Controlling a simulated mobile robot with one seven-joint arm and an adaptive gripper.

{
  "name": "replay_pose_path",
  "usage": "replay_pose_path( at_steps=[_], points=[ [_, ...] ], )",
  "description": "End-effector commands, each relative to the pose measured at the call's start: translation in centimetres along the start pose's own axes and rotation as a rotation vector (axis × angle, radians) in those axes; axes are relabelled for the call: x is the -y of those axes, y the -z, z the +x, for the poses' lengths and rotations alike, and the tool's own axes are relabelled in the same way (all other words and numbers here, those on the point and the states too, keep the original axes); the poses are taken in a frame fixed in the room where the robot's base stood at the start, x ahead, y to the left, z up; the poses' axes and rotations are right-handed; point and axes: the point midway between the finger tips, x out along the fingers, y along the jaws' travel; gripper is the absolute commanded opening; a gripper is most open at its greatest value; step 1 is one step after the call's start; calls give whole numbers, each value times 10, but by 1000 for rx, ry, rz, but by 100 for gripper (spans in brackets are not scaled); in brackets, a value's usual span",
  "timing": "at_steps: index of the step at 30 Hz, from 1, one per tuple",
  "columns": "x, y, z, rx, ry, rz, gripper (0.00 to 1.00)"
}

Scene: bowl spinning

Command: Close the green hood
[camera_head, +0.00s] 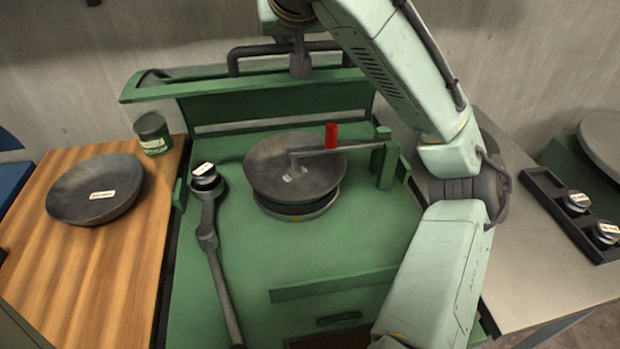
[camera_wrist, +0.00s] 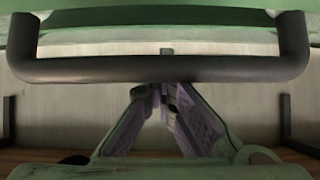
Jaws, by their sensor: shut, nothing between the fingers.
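The green hood (camera_head: 240,90) is raised at the back of the green machine, tilted up behind the bowl. Its dark bar handle (camera_head: 270,50) runs along the top; in the wrist view the handle (camera_wrist: 160,69) spans nearly the whole width, with a strip of green hood (camera_wrist: 150,17) above it. My gripper (camera_head: 300,68) is at the handle in the head view. In the wrist view my gripper (camera_wrist: 166,90) has its fingers together just below the bar, empty. I cannot tell whether they touch the bar.
A dark bowl (camera_head: 265,170) sits on the green machine (camera_head: 330,245) under an arm with a red knob (camera_head: 331,135). A grey lever (camera_head: 215,255) stands left of it. Another bowl (camera_head: 75,195) and a green can (camera_head: 152,130) rest on the wooden table (camera_head: 110,265). My arm crosses the right side.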

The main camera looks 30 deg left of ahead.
Motion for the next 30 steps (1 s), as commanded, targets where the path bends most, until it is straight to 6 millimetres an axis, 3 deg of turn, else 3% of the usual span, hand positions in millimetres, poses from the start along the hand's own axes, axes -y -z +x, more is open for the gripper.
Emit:
replay_pose_path(
  at_steps=[1,30],
  points=[
    [0,-17,11,48,-8,-14,0],
    [-1,-34,-58,38,-11,-13,0]
  ],
)
